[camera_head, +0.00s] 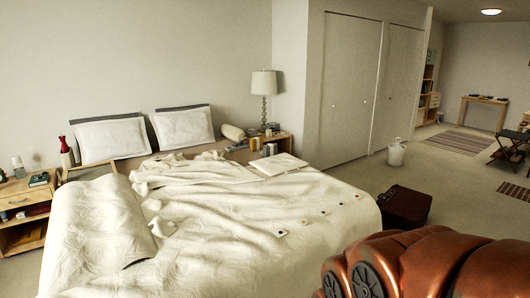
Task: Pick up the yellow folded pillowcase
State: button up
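I cannot make out a clearly yellow folded pillowcase. A flat, pale cream folded item (278,165) lies on the right side of the bed (225,235), near its far edge. I cannot tell whether it is the pillowcase. A dark red box-like case (405,205), perhaps the suitcase, stands on the floor to the right of the bed. My gripper is not in view.
Nightstands (28,207) flank the bed; the far one carries a lamp (263,90). A brown, glossy, rounded piece (430,265) fills the bottom right. A white bin (397,154) stands by the closet. Carpet (455,195) is open beyond the case.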

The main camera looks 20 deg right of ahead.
aim_at(256, 144)
jog(key=z, duration=1.95)
jog(key=i, duration=9.35)
